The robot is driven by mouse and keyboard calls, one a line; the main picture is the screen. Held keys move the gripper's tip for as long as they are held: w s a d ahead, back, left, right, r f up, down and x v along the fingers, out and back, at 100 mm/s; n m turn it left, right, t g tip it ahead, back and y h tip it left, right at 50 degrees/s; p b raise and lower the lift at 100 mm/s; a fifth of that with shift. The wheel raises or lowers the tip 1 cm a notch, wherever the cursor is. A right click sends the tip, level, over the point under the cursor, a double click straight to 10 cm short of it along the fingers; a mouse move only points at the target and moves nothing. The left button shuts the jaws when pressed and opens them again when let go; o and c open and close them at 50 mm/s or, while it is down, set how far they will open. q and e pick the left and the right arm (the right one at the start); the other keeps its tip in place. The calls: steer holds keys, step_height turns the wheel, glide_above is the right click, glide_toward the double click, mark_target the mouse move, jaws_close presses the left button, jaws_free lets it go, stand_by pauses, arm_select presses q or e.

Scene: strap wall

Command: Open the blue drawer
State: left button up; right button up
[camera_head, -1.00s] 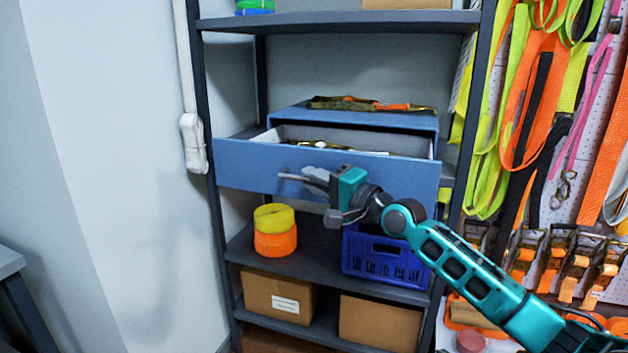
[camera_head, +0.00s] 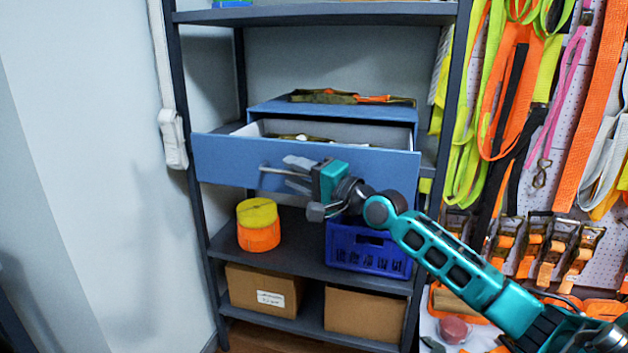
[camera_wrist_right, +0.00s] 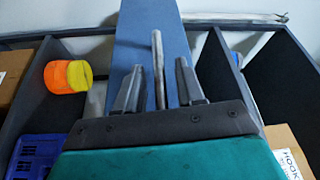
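The blue drawer (camera_head: 300,162) is pulled out of its blue cabinet (camera_head: 340,108) on the shelf, and its light inside shows with some straps in it. Its grey bar handle (camera_head: 275,170) shows on the front. My right gripper (camera_head: 297,173) is at the handle, in front of the drawer face. In the right wrist view, the handle (camera_wrist_right: 158,60) stands between the two spread fingers (camera_wrist_right: 159,78), with a gap on each side. The drawer face (camera_wrist_right: 150,20) is behind it. My left gripper is not in view.
A yellow and orange strap roll (camera_head: 258,225) and a blue crate (camera_head: 368,248) sit on the shelf below. Cardboard boxes (camera_head: 263,290) are lower down. Straps (camera_head: 500,100) hang on the right wall. The floor area at left by the wall is mostly clear.

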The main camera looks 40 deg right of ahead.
steer(key=b+v, duration=0.3)
steer(key=v, duration=0.9)
steer(key=shift+s, duration=0.35)
